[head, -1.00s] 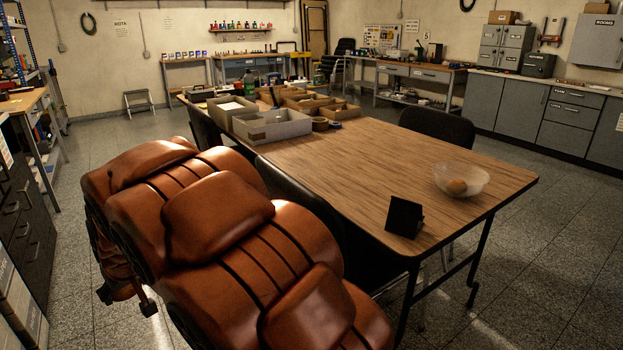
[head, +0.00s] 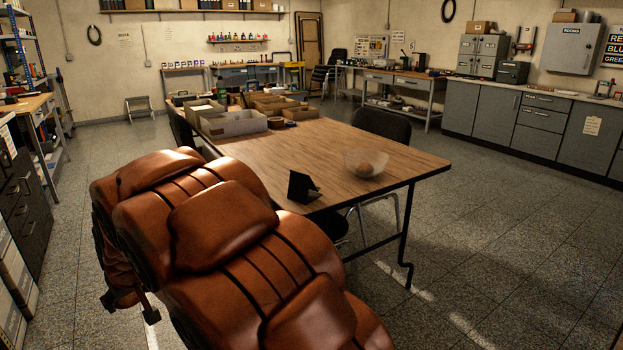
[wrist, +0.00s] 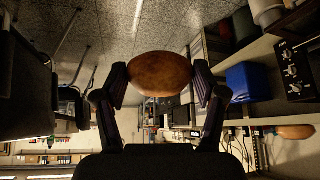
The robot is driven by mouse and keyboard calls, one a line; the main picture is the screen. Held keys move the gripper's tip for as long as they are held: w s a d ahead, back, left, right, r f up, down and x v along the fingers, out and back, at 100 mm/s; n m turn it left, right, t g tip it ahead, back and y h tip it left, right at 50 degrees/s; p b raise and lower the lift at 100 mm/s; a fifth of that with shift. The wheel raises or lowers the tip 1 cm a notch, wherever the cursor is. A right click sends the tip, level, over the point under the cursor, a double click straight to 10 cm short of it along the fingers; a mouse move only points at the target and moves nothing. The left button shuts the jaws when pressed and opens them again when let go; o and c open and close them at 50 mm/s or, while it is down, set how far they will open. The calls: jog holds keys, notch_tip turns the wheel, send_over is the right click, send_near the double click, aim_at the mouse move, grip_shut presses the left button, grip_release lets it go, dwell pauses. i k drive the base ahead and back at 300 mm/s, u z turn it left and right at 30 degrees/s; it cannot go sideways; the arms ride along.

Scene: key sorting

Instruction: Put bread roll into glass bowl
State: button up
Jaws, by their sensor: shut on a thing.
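The bread roll (wrist: 160,74), brown and oval, is held between the two dark fingers of my gripper (wrist: 160,82) in the wrist view, with a finger pressed on each side. The clear glass bowl (head: 351,158) stands upright near the right end of the wooden table in the head view. A rounded orange-brown thing (head: 367,168) lies inside it; I cannot tell what it is.
A small black stand (head: 302,187) is on the table (head: 290,150) left of the bowl. Cardboard boxes (head: 233,124) fill the table's far end. A black chair (head: 383,124) is behind it. Open floor lies to the right. Another brown oval thing (wrist: 296,132) shows in the wrist view.

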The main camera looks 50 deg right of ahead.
aim_at(365, 166)
jog(key=u, duration=0.05)
jog(key=k, duration=0.1)
jog(key=z, duration=1.5)
jog(key=i, duration=0.1)
jog(key=u, duration=0.25)
